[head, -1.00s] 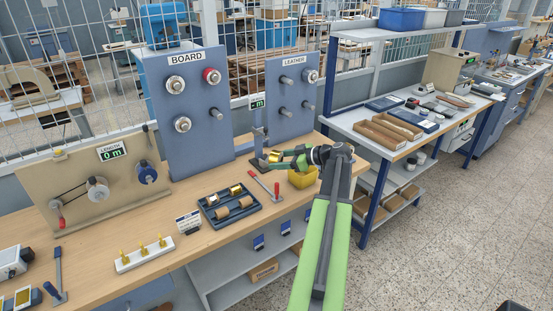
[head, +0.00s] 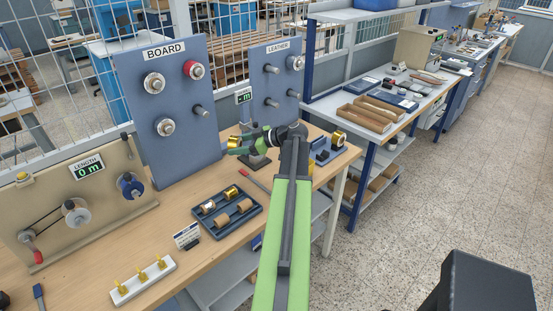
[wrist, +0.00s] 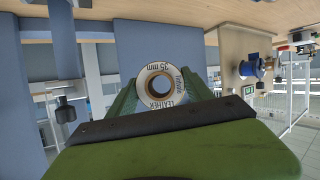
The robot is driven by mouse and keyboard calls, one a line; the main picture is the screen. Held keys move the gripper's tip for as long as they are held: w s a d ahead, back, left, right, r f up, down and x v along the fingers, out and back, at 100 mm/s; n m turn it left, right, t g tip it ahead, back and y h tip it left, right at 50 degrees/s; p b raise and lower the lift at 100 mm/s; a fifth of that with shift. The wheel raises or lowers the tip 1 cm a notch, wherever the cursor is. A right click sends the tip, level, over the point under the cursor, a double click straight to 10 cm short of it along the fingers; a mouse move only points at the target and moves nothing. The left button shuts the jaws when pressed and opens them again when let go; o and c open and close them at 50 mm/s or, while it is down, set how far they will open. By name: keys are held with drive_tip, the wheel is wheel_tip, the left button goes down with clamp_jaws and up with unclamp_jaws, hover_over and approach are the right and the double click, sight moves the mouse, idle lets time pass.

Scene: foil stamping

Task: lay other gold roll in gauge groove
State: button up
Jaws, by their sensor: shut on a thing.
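My gripper (head: 246,144) is shut on a gold roll (head: 236,142), held above the bench in front of the leather board. In the wrist view, the roll's white end (wrist: 160,87) faces the camera between the fingers, with a label reading "LEATHER" and "35 mm". The gauge has a small display (head: 243,95) reading dashes and "m". Its upright and dark base (head: 254,163) stand close behind and below my gripper. The groove cannot be made out. Another gold roll (head: 338,138) is at the right end of the bench, by a small blue stand (head: 322,156).
A dark tray (head: 229,233) holds gold-coloured rolls and brown cores. The board panel (head: 185,70) and leather panel (head: 283,58) with pegs rise behind. A length winder (head: 70,212) and a white rack (head: 142,280) with yellow pegs are at left.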

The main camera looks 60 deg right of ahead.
drive_tip(key=s+d+f+m+h+b, duration=0.2)
drive_tip(key=s, duration=0.2)
drive_tip(key=s+d+f+m+h+b, duration=0.2)
drive_tip(key=s+d+f+h+b, duration=0.1)
drive_tip(key=s+d+f+m+h+b, duration=0.2)
drive_tip(key=s+d+f+b, duration=0.1)
drive_tip(key=s, duration=0.1)
drive_tip(key=shift+s+d+f+g, duration=0.15)
drive_tip(key=shift+s+g, duration=0.15)
drive_tip(key=shift+s+d+h, duration=0.1)
drive_tip(key=shift+s+h, duration=0.05)
drive_tip(key=shift+h, duration=0.15)
drive_tip(key=shift+w+d, duration=0.55)
drive_tip(key=shift+w, duration=1.15)
drive_tip(key=shift+w+d, duration=0.6)
drive_tip(key=shift+w, duration=1.15)
drive_tip(key=shift+w+d, duration=0.55)
drive_tip(key=shift+w, duration=1.15)
drive_tip(key=shift+w+f, duration=0.2)
drive_tip(key=shift+s+f+b, duration=0.1)
drive_tip(key=shift+f+b, duration=0.5)
drive_tip(key=shift+b, duration=0.2)
